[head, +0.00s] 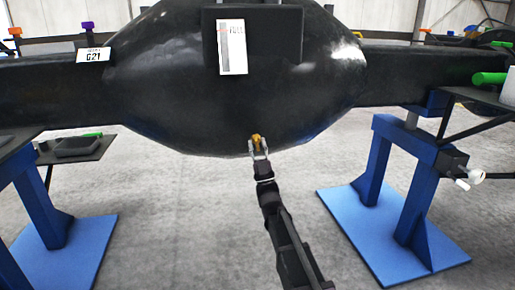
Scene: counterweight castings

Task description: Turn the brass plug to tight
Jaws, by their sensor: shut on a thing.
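The brass plug (256,139) is a small yellow piece low on the belly of the large black casting (170,80). My gripper (258,147) reaches up from below and is shut on the plug, with a fingertip on each side of it. My dark arm comes in from the bottom of the view. The fingers hide part of the plug, and I cannot tell how tight it sits.
Blue stands (404,150) hold the casting at the right and left (45,205). Their blue base plates lie on the grey floor (190,220). A white gauge card (232,47) is on the casting, and a tag (93,55) reads G21. The floor between the stands is clear.

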